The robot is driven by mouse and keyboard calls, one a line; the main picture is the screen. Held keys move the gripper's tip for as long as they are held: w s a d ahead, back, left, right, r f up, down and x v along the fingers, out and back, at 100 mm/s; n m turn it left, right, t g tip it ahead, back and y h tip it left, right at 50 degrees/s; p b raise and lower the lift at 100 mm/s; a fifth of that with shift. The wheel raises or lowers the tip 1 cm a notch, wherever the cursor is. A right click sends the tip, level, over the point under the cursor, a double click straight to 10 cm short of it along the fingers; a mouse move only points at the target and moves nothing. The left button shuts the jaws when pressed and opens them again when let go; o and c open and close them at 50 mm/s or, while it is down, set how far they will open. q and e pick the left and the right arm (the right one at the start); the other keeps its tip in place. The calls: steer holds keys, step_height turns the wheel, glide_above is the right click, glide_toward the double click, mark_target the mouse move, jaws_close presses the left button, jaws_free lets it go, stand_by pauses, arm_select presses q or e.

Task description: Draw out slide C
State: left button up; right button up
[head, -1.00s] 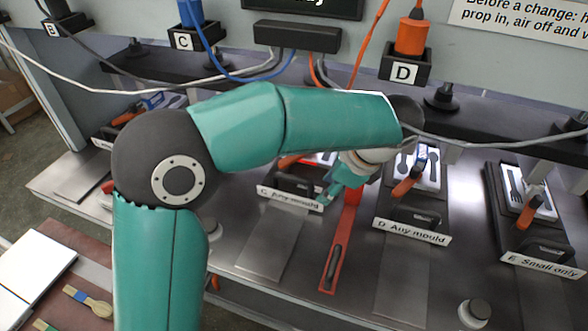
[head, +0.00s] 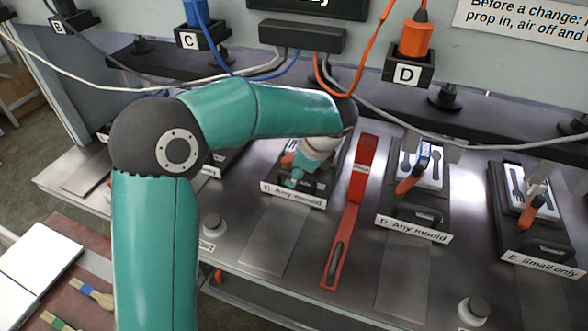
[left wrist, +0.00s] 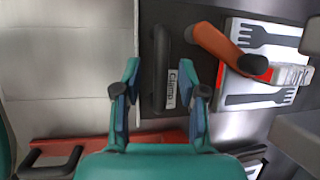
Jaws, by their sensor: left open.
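Slide C (head: 326,178) is a dark plate behind the sign "C Any mould" (head: 292,195) in the head view, partly hidden by my left arm. In the left wrist view it carries a black bar handle (left wrist: 161,70), an orange clamp lever (left wrist: 215,45) and a white fork mould (left wrist: 265,38). My left gripper (head: 293,181) is over the front of slide C. In the left wrist view the gripper (left wrist: 160,78) is open, with the handle showing between its fingers. I cannot tell whether they touch it. My right gripper is out of view.
A long red bar (head: 347,225) lies between slides C and D. Slide D (head: 428,205) and slide E (head: 545,235) stand to the right. A bare plate (head: 275,240) lies in front of slide C. Cables hang above; a round knob (head: 213,225) stands at the left.

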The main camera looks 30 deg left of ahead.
arm_select(q)
jaws_close()
